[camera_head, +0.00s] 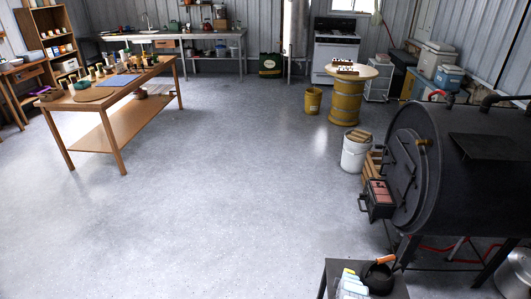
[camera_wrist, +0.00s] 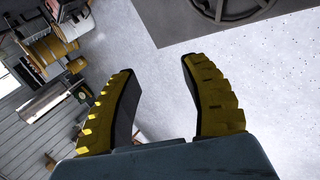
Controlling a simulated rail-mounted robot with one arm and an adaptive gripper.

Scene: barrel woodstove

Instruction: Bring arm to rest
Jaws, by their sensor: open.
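My gripper (camera_wrist: 158,75) shows in the wrist view with its two yellow-and-black fingers spread apart. It is open, and nothing is between the fingers. Bare grey floor and part of a dark surface lie beyond the fingertips. My gripper and arm do not show in the head view.
A black barrel woodstove (camera_head: 465,160) stands at the right, with a small dark table (camera_head: 335,272) in front. A wooden table (camera_head: 120,148) with many items is at the left. A yellow barrel table (camera_head: 347,103) stands at the back right. The middle floor (camera_head: 220,180) is clear.

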